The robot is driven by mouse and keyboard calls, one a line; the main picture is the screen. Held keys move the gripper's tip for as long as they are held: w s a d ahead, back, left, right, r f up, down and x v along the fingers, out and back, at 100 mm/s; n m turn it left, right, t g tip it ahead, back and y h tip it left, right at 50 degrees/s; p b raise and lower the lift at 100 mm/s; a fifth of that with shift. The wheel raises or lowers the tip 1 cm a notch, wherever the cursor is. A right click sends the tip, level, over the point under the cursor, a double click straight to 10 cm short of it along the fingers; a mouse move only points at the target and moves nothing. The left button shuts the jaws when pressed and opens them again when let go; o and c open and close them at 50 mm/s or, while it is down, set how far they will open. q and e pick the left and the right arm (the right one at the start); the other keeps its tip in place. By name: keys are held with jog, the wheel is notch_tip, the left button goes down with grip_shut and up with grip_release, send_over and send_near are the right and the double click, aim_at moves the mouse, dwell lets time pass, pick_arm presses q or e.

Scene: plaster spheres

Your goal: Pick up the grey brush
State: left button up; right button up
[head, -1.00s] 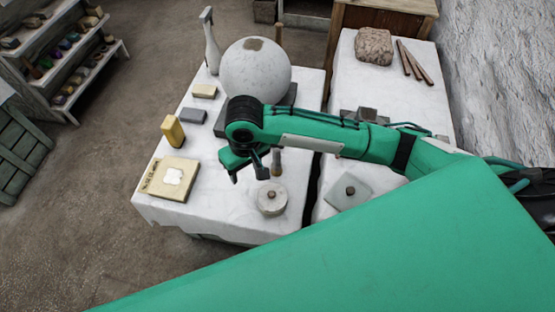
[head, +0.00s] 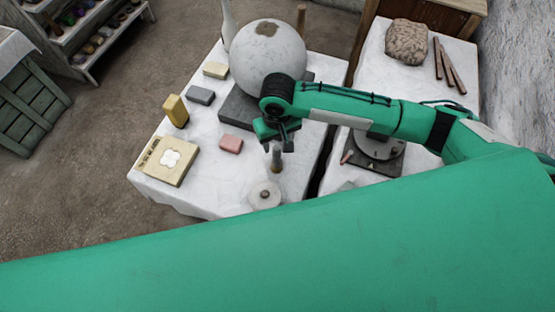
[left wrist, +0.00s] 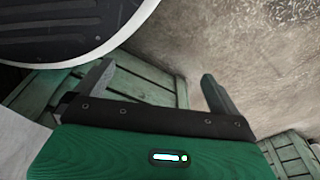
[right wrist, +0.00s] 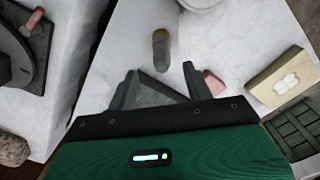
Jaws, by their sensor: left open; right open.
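A small upright cylinder, part grey and part brown, looks like the grey brush (head: 276,160). It stands on the white-covered table. It also shows in the right wrist view (right wrist: 161,52), just beyond the fingertips and roughly in line with the gap between them. My right gripper (head: 279,146) is open and empty, close above the brush and partly hiding its top in the head view. It shows open in the right wrist view (right wrist: 159,73). My left gripper (left wrist: 158,75) is open and empty, over the floor near green crates, and is out of the head view.
A large white sphere (head: 268,62) stands behind my right gripper on a dark slab (head: 237,108). A yellow box (head: 169,163) sits further left. A turntable (head: 374,160) is right.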

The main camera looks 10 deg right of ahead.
aim_at(277, 153)
notch_tip(277, 153, down, 2)
jog(key=shift+f, duration=0.25)
notch_tip(277, 153, down, 4)
jog(key=shift+a+f, duration=0.1)
jog(key=shift+f, duration=0.4)
pick_arm(q)
jog(key=shift+w+d+r, duration=0.2)
jog(key=shift+w+r, duration=0.3)
jog(key=shift+r, duration=0.2)
pick_arm(e)
jog(key=c, duration=1.1)
